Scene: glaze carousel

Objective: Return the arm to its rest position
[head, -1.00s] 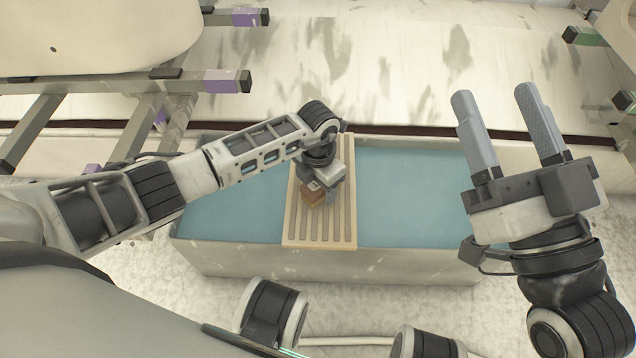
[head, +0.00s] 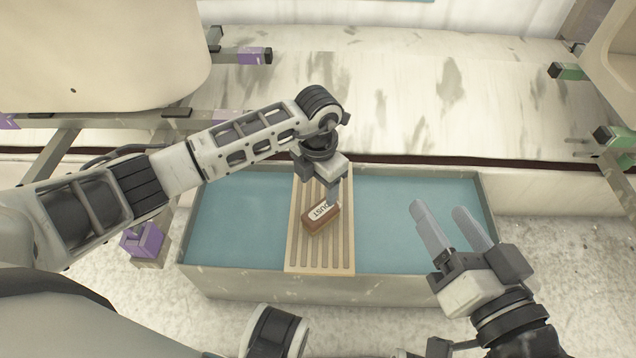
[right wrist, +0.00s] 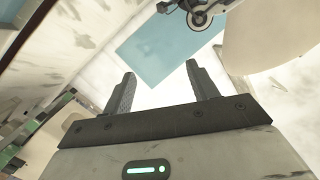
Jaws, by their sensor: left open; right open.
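My left gripper (head: 325,186) points down over the wooden slatted rack (head: 295,262), just above and behind a brown block with a white label reading "DUST" (head: 321,217). The block lies on the slats, slightly turned. The left jaws are partly hidden by the wrist, and the block looks free of them. My right gripper (head: 442,217) is open and empty near the right front corner of the trough (head: 330,289). Its two fingers also show, spread apart, in the right wrist view (right wrist: 160,85).
The grey trough holds blue liquid (head: 235,220) on both sides of the rack. Metal frames with purple (head: 254,55) and green (head: 566,71) ends stand behind to the left and right. A purple piece (head: 142,240) is left of the trough. The floor at right is clear.

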